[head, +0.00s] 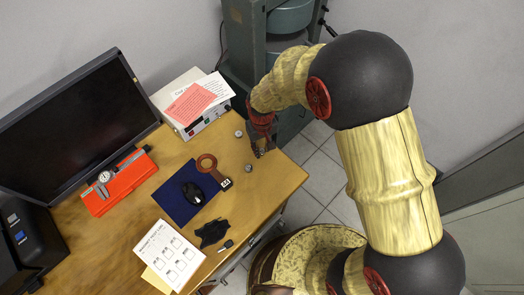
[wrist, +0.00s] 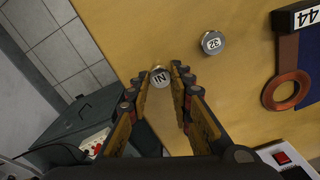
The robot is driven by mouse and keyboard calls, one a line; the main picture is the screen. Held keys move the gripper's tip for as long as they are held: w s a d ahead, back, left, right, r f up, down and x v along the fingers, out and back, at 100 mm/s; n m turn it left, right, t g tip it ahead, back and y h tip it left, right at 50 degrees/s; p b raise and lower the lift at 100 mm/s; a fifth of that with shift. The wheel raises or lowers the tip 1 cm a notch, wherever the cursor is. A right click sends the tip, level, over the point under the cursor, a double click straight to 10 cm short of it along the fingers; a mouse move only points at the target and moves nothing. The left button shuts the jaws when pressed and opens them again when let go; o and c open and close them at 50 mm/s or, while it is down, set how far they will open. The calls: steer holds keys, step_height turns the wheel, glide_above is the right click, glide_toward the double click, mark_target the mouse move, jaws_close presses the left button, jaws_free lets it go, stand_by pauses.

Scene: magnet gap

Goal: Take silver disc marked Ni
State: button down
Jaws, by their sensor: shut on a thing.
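The silver disc marked Ni (wrist: 160,78) sits between the fingertips of my gripper (wrist: 160,72) in the wrist view, its label upside down. The fingers are shut on its sides, low over the wooden table. In the head view my gripper (head: 261,150) is near the table's right edge, and I cannot make out the disc in it there.
Another silver disc (wrist: 212,42) with a different mark lies close by, also in the head view (head: 249,168). A third disc (head: 238,133) lies near the white instrument box (head: 205,118).

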steer(key=shift+r+p, duration=1.5)
steer(key=shift+r, duration=0.7)
